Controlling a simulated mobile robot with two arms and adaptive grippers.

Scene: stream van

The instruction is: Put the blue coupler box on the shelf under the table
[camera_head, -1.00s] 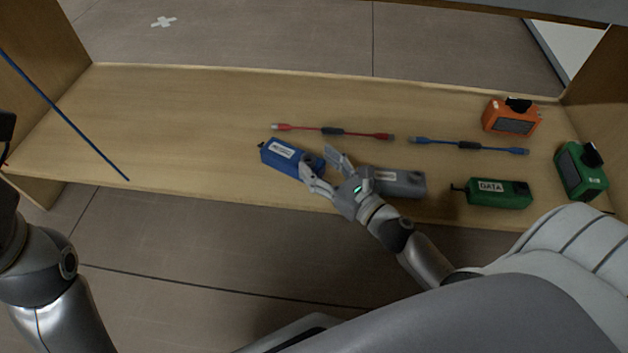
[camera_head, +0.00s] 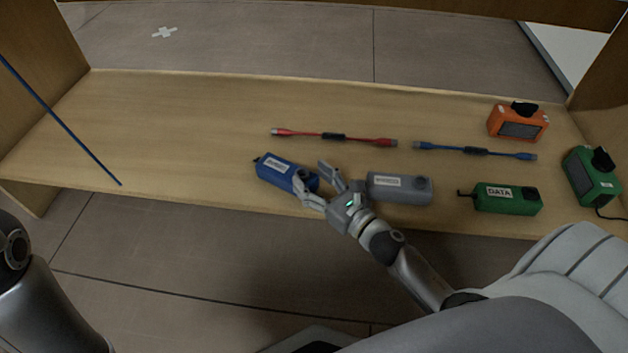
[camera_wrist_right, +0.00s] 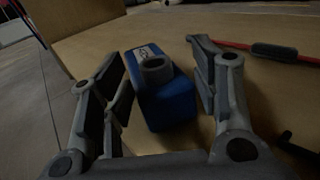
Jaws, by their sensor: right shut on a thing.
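The blue coupler box (camera_head: 284,174) has a white label and lies near the front edge of the wooden shelf board (camera_head: 190,120). My right gripper (camera_head: 312,176) is shut on its right end. In the right wrist view the blue box (camera_wrist_right: 165,100) sits between the two fingers, with its round grey part facing the camera. I cannot tell whether the box touches the board. My left arm shows at the lower left, but its gripper is out of view.
A grey box (camera_head: 400,189) stands just right of my gripper. Farther right are a green DATA box (camera_head: 507,199), a green device (camera_head: 590,176) and an orange device (camera_head: 518,122). Red (camera_head: 335,137) and blue (camera_head: 475,151) cables lie behind. The board's left half is mostly clear.

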